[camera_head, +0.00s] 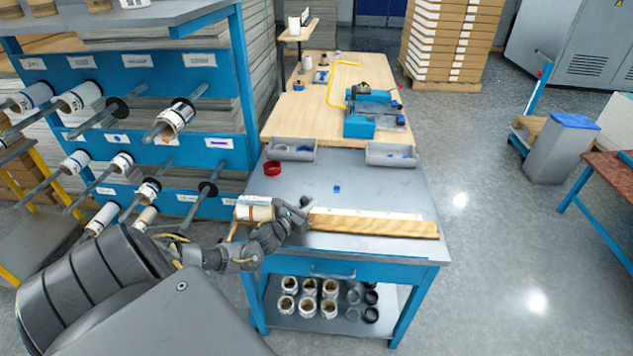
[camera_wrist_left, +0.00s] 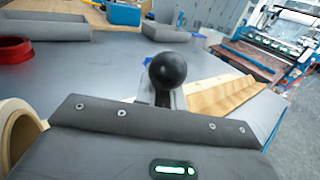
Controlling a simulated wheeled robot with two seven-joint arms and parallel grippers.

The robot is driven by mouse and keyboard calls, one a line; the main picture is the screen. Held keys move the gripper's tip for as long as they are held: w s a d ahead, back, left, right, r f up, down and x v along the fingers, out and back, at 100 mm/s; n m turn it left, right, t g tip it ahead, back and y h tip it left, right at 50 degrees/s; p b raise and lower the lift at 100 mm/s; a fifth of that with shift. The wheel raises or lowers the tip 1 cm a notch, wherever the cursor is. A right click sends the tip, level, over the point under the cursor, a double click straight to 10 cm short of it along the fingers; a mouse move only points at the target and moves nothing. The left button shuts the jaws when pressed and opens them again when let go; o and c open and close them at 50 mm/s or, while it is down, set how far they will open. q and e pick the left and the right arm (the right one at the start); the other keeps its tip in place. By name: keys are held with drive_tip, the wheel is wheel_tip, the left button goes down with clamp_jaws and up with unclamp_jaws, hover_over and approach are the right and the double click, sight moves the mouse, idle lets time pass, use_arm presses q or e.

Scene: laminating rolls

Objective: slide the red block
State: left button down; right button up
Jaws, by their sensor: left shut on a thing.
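My left gripper (camera_head: 296,213) reaches over the front of the grey worktable and is shut on a handle with a round black knob (camera_head: 305,201). The knob (camera_wrist_left: 168,71) stands up in the middle of the left wrist view, just beyond the gripper's grey body; the fingertips are hidden there. The handle sits at the left end of a wooden piece (camera_head: 375,227) with a white strip along it. I see no clear red block; a red ring (camera_head: 272,168) lies farther back on the table and also shows in the left wrist view (camera_wrist_left: 15,49). My right gripper is not in view.
A cream roll (camera_head: 255,210) lies left of the gripper. Two grey bins (camera_head: 290,151) (camera_head: 391,156) stand along the back, and a small blue piece (camera_head: 337,189) lies mid-table. A blue roll rack (camera_head: 130,100) stands at left. The grey tabletop is mostly clear.

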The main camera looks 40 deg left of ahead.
use_arm(q)
drive_tip(key=c, duration=1.5)
unclamp_jaws()
drive_tip(key=s, duration=0.3)
drive_tip(key=s+b, duration=0.1)
drive_tip(key=s, duration=0.5)
drive_tip(key=shift+s+d+f, duration=0.1)
drive_tip(key=shift+s+d, duration=0.15)
drive_tip(key=shift+d, duration=0.05)
drive_tip(key=shift+s, duration=0.6)
